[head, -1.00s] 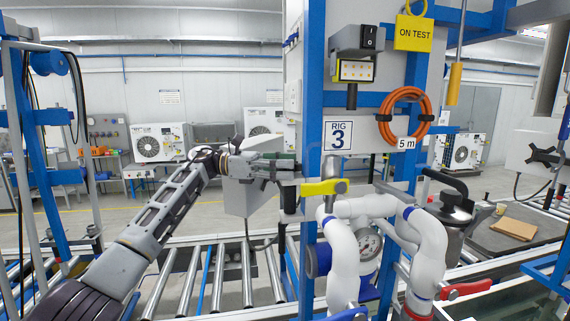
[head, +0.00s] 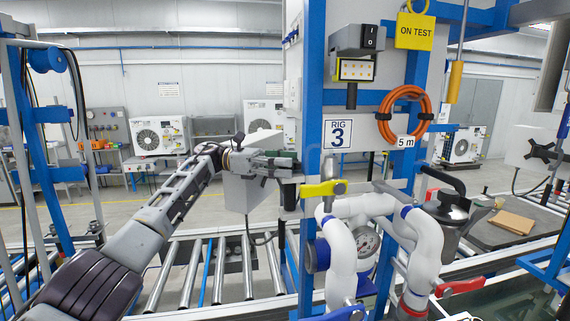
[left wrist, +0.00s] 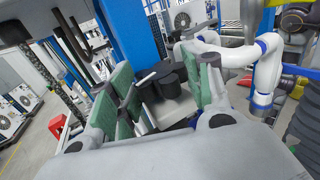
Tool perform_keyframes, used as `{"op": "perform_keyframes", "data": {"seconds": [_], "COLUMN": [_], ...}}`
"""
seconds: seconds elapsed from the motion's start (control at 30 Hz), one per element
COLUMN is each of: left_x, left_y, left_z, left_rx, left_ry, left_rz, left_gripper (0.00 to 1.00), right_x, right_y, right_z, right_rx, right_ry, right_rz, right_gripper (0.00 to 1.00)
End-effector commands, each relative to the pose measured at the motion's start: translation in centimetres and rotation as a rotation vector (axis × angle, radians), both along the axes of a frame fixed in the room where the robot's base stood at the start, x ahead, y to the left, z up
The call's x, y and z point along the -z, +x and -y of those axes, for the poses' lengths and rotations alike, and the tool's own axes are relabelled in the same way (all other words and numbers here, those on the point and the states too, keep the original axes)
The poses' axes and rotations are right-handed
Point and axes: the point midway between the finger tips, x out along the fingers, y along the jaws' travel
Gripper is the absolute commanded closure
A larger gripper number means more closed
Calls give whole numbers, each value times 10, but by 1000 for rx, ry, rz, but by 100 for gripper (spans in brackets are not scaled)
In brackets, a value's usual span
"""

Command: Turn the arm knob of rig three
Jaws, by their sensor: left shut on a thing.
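The rig 3 sign (head: 338,134) is on the blue frame, and a pale grey box (head: 240,195) stands just left of that frame. My left gripper (head: 288,166) is in front of this box, reaching in from the left, and mostly hides the knob in the head view. In the left wrist view my left gripper (left wrist: 168,88) has its green-padded fingers on both sides of the black arm knob (left wrist: 170,82). It is shut on the knob. How far the knob is turned is not clear. My right gripper is not in view.
A yellow-handled valve (head: 322,188) and white pipes (head: 342,255) with a gauge (head: 366,242) are close right of the gripper. An orange hose (head: 405,93) hangs above. A roller conveyor (head: 215,275) runs below. Another box with a black knob (head: 545,153) is at far right.

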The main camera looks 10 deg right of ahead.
Motion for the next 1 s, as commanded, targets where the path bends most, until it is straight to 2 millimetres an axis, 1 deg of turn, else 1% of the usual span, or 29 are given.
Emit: {"op": "perform_keyframes", "data": {"seconds": [0.37, 0.4, 0.53, 0.57, 0.8, 1.0], "left_x": [1, 1, 1, 1, 0, 0], "left_y": [0, 0, 0, 0, 0, 0], "left_z": [0, 0, 0, 0, 0, 0], "left_rx": [1, 1, 1, 1, 1, -1], "left_ry": [1, 1, 1, 1, 0, 0], "left_rz": [0, 0, 0, 0, 0, 0], "left_gripper": [74, 48, 31, 29, 29, 29], "right_x": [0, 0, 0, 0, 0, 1], "right_y": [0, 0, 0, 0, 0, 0], "right_z": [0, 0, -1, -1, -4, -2], "right_rx": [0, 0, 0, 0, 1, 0], "right_ry": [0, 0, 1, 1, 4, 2], "right_rz": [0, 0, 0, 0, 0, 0], "right_gripper": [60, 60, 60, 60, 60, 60]}}
